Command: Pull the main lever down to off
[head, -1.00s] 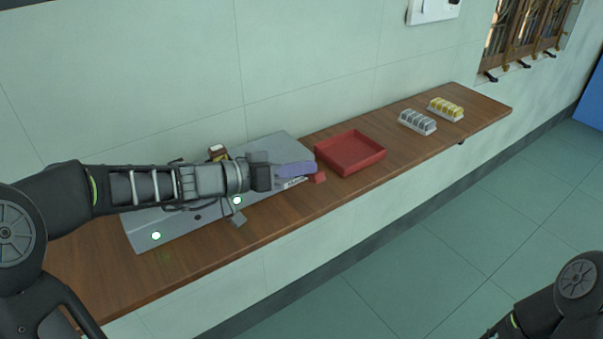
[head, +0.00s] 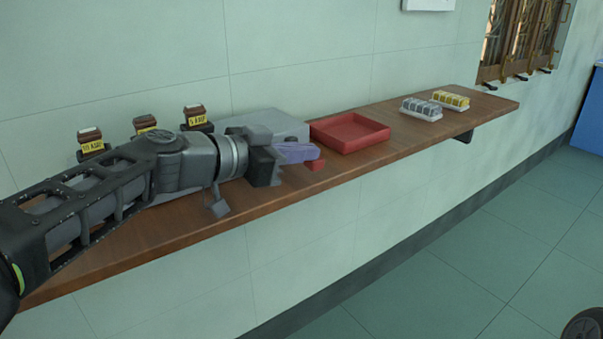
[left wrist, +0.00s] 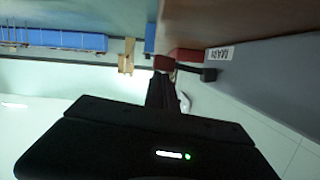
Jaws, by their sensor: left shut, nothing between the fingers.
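The main lever's red handle (head: 316,165) shows at the right end of the grey panel box (head: 272,122), near the front edge of the bench. In the left wrist view the red handle (left wrist: 163,63) is at the finger ends, with a dark lever arm (left wrist: 192,69) running to a pivot beside the MAIN label (left wrist: 220,53). I cannot tell whether the fingers touch the handle. My arm hides much of the panel. My right gripper is out of view.
Several brown units with yellow labels (head: 196,116) stand behind my arm. A red tray (head: 349,145) lies right of the panel. Silver (head: 421,110) and gold (head: 451,101) sample holders sit farther right on the wooden bench (head: 415,143).

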